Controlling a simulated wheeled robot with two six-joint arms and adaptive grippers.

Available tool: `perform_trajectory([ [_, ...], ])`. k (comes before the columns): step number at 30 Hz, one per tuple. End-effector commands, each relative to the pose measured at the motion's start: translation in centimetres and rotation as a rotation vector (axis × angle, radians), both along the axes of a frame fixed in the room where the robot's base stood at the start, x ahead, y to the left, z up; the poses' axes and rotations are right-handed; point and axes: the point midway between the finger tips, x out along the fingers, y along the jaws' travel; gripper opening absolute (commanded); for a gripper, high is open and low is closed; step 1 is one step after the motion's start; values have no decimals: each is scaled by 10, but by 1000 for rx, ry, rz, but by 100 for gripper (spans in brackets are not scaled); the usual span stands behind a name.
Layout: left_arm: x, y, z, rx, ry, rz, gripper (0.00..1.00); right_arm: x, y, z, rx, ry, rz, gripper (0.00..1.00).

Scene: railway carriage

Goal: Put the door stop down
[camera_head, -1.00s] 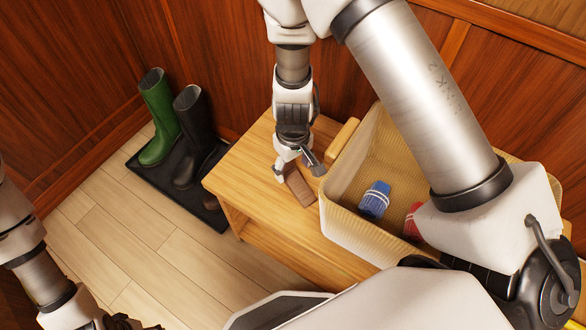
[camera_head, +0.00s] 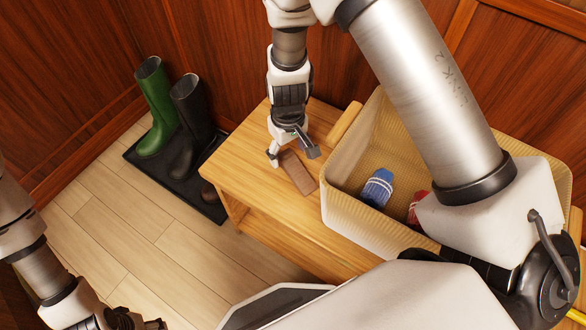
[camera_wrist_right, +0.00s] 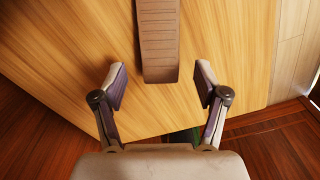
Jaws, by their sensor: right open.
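The door stop (camera_head: 298,172) is a brown ribbed wedge lying on the wooden bench top (camera_head: 245,165), left of the basket. In the right wrist view the door stop (camera_wrist_right: 159,40) lies on the wood grain, beyond and between my open fingertips. My right gripper (camera_head: 291,154) is open and empty at the far end of the door stop, and its fingers (camera_wrist_right: 160,86) stand apart on either side, not touching it. My left gripper (camera_head: 138,322) is partly cut off at the bottom left edge, so its jaws cannot be judged.
A woven basket (camera_head: 345,212) on the bench holds a blue rolled item (camera_head: 377,188) and a red one (camera_head: 419,208). Plank floor (camera_head: 140,240) is clear in front.

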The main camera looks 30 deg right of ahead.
Motion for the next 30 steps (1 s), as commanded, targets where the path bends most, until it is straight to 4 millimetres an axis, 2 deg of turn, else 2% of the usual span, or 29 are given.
perform_trajectory([
  [1, 0, 0, -10, 0, 0, 0, 68, -1, 0, -15, 0, 3, 1, 73],
  [3, 0, 0, -12, 0, 0, 0, 68, -1, 0, -24, 0, 2, 0, 73],
  [10, 0, 0, -11, 0, 0, 0, 68, -1, 0, -25, 0, 0, 1, 73],
  [11, 0, 0, -11, 0, 0, 0, 68, -1, 0, -25, 0, 0, 1, 66],
  [15, 0, 0, -11, 0, 0, 0, 68, -1, 0, -25, 0, 0, 1, 16],
  [16, 0, 0, -11, 0, 0, 0, 68, -1, 0, -25, 0, 0, 1, 7],
  [19, 0, 0, -11, 0, 0, 0, 68, -1, 0, -25, 0, 0, 1, 7],
  [20, 0, 0, -11, 0, 0, 0, 68, -1, 0, -25, 0, 0, 1, 1],
  [25, 0, 0, -10, 0, 0, 0, 68, -1, 0, -24, 0, 1, 1, 1],
  [28, 0, 0, -4, 0, 0, 0, 68, 0, 0, -12, 0, 0, 1, 1],
  [30, 0, 0, 2, 0, 0, 0, 68, 0, 0, 4, -1, -2, 2, 1],
])
